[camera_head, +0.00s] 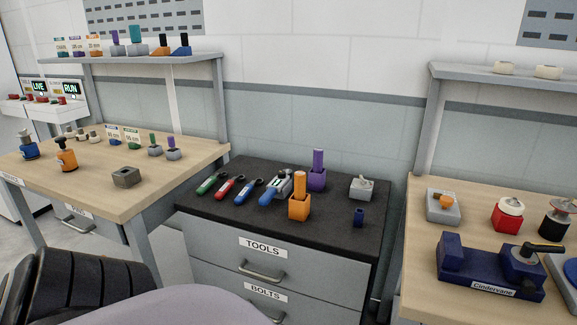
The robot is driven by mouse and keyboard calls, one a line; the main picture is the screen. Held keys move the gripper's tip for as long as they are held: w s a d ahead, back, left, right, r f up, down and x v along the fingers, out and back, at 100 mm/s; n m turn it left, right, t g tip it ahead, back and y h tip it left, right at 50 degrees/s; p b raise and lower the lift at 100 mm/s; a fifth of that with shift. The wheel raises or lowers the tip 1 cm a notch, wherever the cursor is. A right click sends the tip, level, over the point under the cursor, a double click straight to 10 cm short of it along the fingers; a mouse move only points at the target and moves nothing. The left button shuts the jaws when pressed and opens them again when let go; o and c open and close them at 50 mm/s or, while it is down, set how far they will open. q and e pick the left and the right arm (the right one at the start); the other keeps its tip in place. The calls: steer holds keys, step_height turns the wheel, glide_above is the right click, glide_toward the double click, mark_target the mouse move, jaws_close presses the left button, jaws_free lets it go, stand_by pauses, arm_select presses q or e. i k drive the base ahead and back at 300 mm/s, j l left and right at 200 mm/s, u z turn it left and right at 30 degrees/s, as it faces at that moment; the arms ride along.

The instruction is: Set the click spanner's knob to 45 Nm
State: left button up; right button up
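Several hand tools lie in a row on the black top of the tools cabinet: one with a green handle (207,185), one with a red handle (225,187), one with a blue handle (243,195), and a thicker blue-and-grey tool (275,188) at the right end. Which one is the click spanner I cannot tell for sure; the thicker one has a grey body with small markings. No knob setting can be read at this size. Neither of my grippers shows in the view.
Wooden benches stand left (180,185) and right (420,270).

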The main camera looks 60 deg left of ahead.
mark_target(281, 174)
steer(key=j, duration=0.5)
steer(key=k+j+z, duration=0.15)
steer(key=j, duration=0.9)
